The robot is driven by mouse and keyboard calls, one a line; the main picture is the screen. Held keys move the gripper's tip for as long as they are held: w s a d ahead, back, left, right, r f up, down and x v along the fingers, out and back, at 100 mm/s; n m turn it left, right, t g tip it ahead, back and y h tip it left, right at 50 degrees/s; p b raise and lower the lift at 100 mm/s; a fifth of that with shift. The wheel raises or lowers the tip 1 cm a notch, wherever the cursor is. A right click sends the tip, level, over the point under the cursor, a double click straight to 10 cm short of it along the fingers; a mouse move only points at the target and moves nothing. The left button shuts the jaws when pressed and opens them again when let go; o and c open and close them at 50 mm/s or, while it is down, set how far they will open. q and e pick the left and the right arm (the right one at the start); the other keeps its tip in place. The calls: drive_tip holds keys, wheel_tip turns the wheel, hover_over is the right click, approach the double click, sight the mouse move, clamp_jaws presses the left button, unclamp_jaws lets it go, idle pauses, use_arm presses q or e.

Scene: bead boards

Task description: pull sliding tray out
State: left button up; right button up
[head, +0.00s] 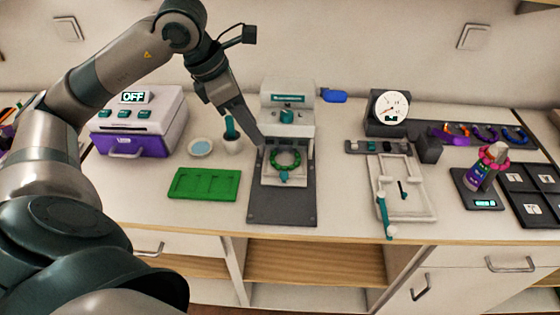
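A white press-like machine (297,92) with a teal label and teal knob stands at the middle of the counter. Its small white sliding tray (297,181) sits low at the front, with a small teal knob (284,176) on its front. A green bead ring (272,164) lies on the tray. A dark grey plate (282,207) extends from the machine toward the counter's front edge. My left gripper (260,143) points down to the right, beside the machine's left side, above the tray's level. Its fingers overlap from this angle, so their gap is unclear. My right gripper is out of view.
A white machine with a purple drawer (133,144) and an OFF display stands at left. Near it are a green board (205,184), a shallow dish (200,147) and a cup (233,145). A white frame (420,211) and a dial gauge (391,106) stand right. Counter between plate and frame is clear.

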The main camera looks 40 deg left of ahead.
use_arm(q)
drive_tip(key=p, duration=0.2)
approach(283, 174)
drive_tip(key=x, duration=0.6)
drive_tip(key=shift+w+d+f, duration=0.15)
drive_tip(key=shift+f, duration=0.15)
drive_tip(key=shift+w+d+f, duration=0.1)
drive_tip(key=shift+w+f, duration=0.05)
drive_tip(key=shift+f, duration=0.4)
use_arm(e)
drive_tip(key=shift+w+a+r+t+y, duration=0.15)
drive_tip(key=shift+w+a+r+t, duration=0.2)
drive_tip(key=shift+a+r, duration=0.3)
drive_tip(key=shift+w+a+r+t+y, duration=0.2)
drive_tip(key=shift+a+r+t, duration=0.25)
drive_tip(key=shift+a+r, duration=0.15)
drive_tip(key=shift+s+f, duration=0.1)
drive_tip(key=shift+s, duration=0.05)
